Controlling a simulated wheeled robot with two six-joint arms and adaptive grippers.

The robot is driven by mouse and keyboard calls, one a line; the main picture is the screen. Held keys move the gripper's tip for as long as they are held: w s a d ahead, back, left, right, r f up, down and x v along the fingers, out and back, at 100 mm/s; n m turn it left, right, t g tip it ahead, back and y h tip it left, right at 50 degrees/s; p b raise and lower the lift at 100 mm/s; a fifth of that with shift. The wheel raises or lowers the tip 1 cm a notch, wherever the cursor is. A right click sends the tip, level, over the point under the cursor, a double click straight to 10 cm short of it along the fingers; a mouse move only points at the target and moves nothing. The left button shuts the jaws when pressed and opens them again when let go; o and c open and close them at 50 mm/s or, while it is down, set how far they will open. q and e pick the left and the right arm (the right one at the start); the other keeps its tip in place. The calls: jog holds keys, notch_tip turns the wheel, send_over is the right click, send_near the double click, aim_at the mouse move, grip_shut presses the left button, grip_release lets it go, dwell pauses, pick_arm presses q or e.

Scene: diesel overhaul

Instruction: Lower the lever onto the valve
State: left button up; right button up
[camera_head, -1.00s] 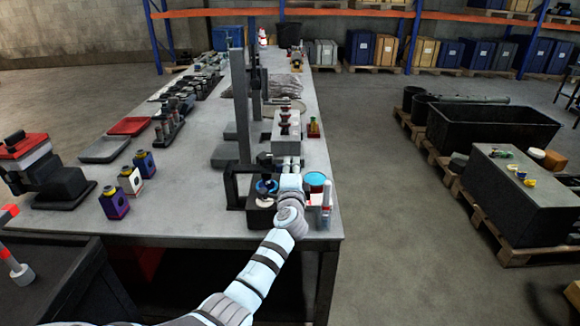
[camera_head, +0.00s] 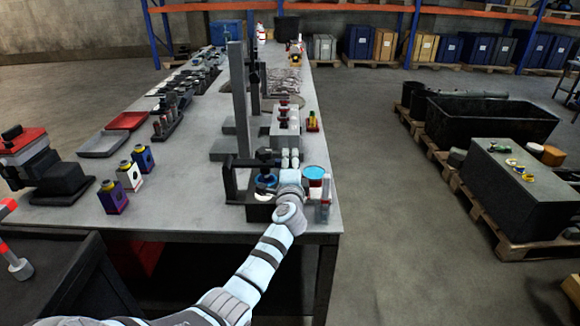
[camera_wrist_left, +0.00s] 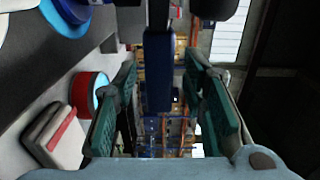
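The lever (camera_head: 244,162) is a dark bar reaching right from a black upright on a small press-like fixture near the table's front right. Below it sits a round part with a blue rim (camera_head: 265,182), likely the valve. A blue rim also shows at the top left of the left wrist view (camera_wrist_left: 68,18). My left gripper (camera_head: 290,160) is at the lever's right end. In the left wrist view its green-padded fingers (camera_wrist_left: 160,85) are apart, with a dark blue bar (camera_wrist_left: 158,75) between them and a gap on each side. My right gripper is not in view.
A red can with a blue top (camera_head: 315,174) and a clear bottle (camera_head: 323,207) stand close right of my gripper. A tall grey post (camera_head: 240,100) rises behind the fixture. Several small bottles (camera_head: 130,176) stand left. The table (camera_head: 185,200) between is clear.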

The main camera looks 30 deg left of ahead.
pick_arm(q)
jog(key=v, duration=1.2)
jog(key=shift+a+f, duration=0.1)
jog(key=shift+s, duration=0.1)
